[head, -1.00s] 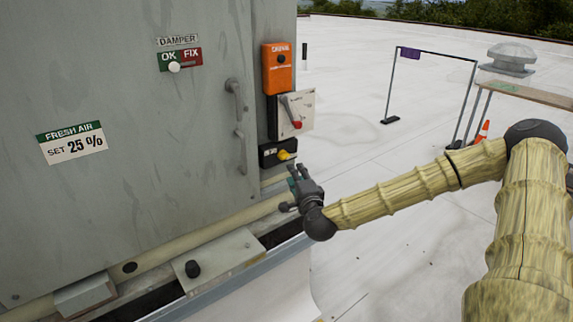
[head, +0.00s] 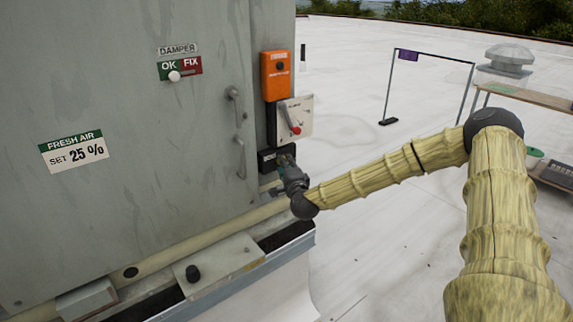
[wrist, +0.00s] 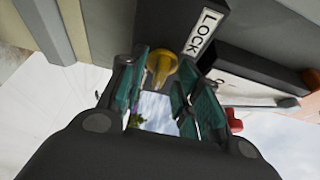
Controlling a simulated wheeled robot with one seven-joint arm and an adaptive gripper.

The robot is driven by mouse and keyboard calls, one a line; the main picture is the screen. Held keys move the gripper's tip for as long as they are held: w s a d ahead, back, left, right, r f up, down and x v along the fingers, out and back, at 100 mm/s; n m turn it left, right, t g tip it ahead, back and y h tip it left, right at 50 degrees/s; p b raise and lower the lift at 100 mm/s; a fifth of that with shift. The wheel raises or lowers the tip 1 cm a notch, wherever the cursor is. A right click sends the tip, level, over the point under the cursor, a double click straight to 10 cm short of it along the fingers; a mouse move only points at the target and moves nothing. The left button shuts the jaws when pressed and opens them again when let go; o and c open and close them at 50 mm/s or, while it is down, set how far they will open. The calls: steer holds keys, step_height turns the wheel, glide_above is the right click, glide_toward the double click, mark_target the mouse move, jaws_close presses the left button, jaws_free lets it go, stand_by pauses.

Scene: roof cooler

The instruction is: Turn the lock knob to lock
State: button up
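The yellow lock knob (wrist: 161,66) sticks out of a black box beside a white LOCK label (wrist: 202,33). In the head view the black box (head: 266,161) is low on the right edge of the grey unit, and my gripper hides the knob. My gripper (head: 287,165) is right in front of the box. In the wrist view my gripper (wrist: 157,88) is open, its green-padded fingers on either side of the knob, with a gap between the pads. I cannot tell whether a finger touches the knob.
Just above the box is a pale switch plate (head: 303,113) with a red-tipped lever (head: 291,118), and an orange box (head: 277,75) above that. Two grey door handles (head: 236,106) stick out to the left. A ledge (head: 228,256) runs below.

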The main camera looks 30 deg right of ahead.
jaws_close()
steer(key=shift+d, duration=0.1)
stand_by(0.3)
